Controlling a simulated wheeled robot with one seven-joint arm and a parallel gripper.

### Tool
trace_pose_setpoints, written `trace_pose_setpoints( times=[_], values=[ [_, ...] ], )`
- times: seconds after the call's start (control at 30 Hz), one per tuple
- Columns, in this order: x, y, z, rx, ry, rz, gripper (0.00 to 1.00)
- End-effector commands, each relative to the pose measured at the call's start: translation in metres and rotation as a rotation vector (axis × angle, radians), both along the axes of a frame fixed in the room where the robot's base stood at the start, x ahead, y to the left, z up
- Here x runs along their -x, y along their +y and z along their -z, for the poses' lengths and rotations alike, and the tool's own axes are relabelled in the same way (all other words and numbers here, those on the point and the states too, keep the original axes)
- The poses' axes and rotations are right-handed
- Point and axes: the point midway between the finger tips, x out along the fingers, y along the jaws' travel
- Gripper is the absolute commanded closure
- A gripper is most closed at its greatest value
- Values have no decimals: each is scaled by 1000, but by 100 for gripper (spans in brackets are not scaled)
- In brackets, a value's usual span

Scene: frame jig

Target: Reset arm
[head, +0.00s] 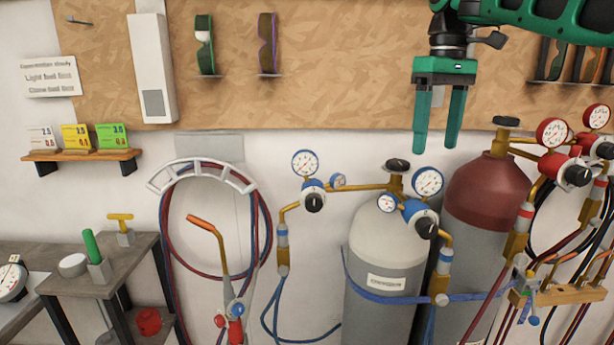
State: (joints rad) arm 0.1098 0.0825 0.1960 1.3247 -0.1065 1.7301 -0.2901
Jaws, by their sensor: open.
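My gripper (438,135) is at the upper right of the head view, hanging from my green and black arm. Its two green fingers point down, parallel and apart, with nothing between them. Behind the gripper are the chipboard panel and white wall. Below it, apart from the fingertips, stand a grey-white gas cylinder (385,250) with a blue strap and a dark red-topped cylinder (487,190).
Gauges and regulators (428,181) top both cylinders. A hose hanger (203,174) with a torch (208,235) is left of them. A small shelf (82,155) holds cards. A grey workbench (100,268) stands lower left. The panel's middle is clear.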

Motion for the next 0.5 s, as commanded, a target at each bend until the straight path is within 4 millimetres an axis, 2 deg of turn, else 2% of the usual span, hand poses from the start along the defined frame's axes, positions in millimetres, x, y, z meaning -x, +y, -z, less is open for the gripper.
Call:
trace_pose_setpoints(
  times=[0.17, 0.37, 0.5],
  values=[
    [17, -13, 17, 3, -1, 81, 33],
    [42, -38, 46, 7, -1, 209, 33],
    [76, -67, 79, 3, -1, 348, 33]
  ],
)
